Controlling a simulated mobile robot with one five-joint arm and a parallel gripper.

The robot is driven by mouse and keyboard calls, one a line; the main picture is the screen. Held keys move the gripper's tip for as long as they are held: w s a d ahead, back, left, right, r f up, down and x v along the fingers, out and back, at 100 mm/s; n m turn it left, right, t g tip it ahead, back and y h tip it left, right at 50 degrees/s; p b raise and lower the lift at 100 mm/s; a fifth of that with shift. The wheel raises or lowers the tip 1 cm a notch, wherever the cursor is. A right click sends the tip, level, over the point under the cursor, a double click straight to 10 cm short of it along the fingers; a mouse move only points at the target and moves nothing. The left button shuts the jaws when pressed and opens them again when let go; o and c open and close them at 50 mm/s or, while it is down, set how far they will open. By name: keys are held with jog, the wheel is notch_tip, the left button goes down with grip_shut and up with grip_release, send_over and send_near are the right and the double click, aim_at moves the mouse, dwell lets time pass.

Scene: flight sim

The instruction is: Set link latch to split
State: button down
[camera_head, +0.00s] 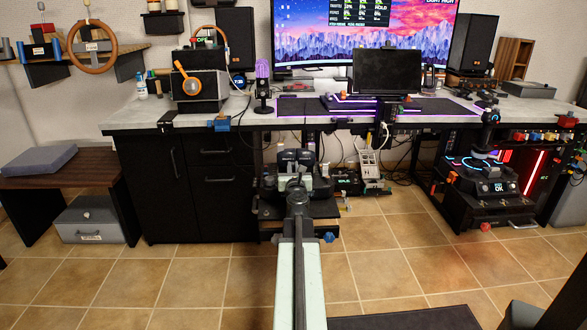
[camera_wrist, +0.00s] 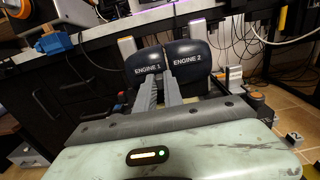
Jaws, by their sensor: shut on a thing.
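Two dark rounded throttle levers, marked ENGINE 1 (camera_wrist: 143,66) and ENGINE 2 (camera_wrist: 188,60), stand side by side in the wrist view. They show small in the head view on the throttle unit (camera_head: 265,212) below the desk. My gripper (camera_wrist: 161,78) reaches to the seam between the levers, its two grey fingers close together. It is shut on a small part there, which appears to be the link latch. The fingers hide the latch, so its setting cannot be seen. In the head view my gripper (camera_head: 297,178) is at the levers, partly covered by my arm.
A small green-lit display (camera_head: 344,180) sits right of the throttle unit; its text is hard to read. A panel with pale switches (camera_head: 369,168) stands beside it. A joystick stand (camera_head: 487,185) is at right. Tiled floor is open at left.

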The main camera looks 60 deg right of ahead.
dwell(0.3)
jog(key=shift+w+a, duration=0.6)
jog(key=shift+w, duration=0.25)
jog(key=c, duration=1.4)
grip_release()
jog(key=shift+w, duration=0.1)
jog(key=shift+c, duration=0.2)
jog(key=shift+a, duration=0.1)
